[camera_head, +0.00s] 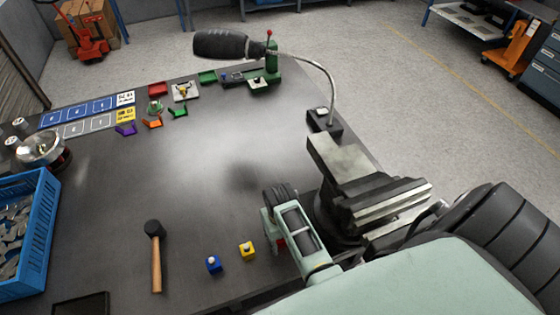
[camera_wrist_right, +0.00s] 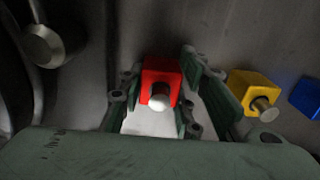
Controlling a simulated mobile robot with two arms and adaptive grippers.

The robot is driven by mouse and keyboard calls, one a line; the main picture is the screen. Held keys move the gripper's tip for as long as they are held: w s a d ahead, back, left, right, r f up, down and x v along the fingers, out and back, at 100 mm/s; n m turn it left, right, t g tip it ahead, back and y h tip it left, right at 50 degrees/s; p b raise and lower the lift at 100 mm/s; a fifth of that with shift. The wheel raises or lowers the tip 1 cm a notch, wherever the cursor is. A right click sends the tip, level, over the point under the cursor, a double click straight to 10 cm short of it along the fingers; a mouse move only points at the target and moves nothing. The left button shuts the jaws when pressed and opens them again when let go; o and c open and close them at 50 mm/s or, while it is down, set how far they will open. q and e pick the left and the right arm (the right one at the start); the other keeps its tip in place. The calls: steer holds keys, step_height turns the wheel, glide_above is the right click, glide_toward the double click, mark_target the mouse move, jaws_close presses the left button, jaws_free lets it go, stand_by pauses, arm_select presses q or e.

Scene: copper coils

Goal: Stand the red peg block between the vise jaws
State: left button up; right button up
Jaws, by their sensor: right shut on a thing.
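The red peg block (camera_wrist_right: 161,76) with its pale round peg sits between the fingers of my right gripper (camera_wrist_right: 158,96) in the right wrist view. The gripper is shut on it. In the head view only a sliver of red shows beside my right gripper (camera_head: 280,243), left of the vise; the rest is hidden. I cannot tell whether the block touches the table. The grey vise (camera_head: 385,203) stands at the table's right edge, its jaws partly seen and no block visible between them. My left gripper is not in view.
A yellow peg block (camera_head: 247,251) and a blue one (camera_head: 213,265) stand left of my right gripper. A hammer (camera_head: 155,255) lies further left, near a blue crate (camera_head: 45,235). A lamp (camera_head: 222,45) arches behind the vise. The table's middle is clear.

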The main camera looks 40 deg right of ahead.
steer(key=shift+r, duration=2.55)
